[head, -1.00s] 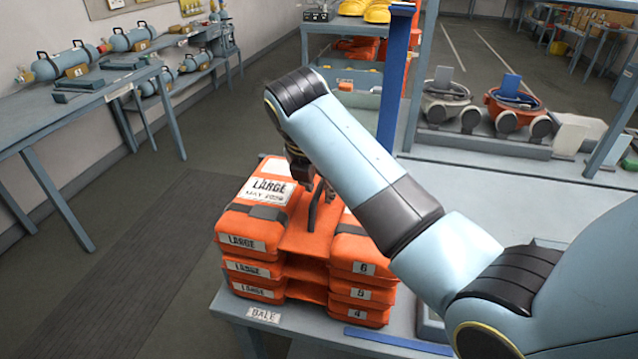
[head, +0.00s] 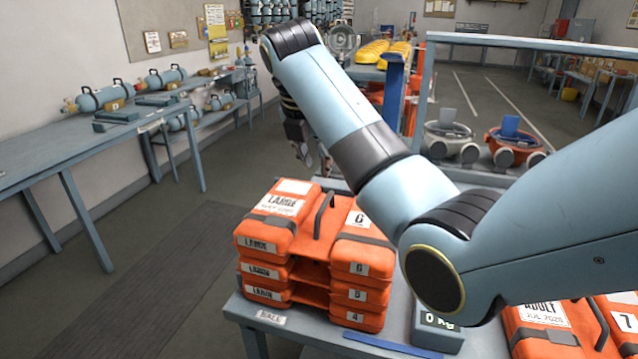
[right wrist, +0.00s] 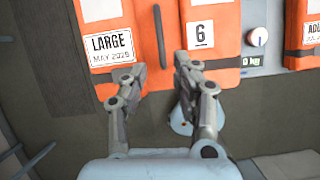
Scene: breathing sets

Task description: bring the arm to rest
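My right arm reaches across the head view from the right. Its gripper (head: 314,163) hangs behind and above the orange stack, clear of it. In the right wrist view the gripper (right wrist: 155,78) has its two fingers apart, with nothing between them. The stack of orange packs (head: 318,262) labelled LARGE stands on the bench with its black handle (head: 322,214) upright and free. The top pack (right wrist: 204,48) also shows in the right wrist view beyond the fingertips. My left gripper is not in view.
A scale reading 0 kg (head: 437,330) and orange ADULT packs (head: 545,325) are right of the stack, partly hidden by my arm. A blue post (head: 392,95) and rail stand behind. Open floor (head: 130,290) lies to the left.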

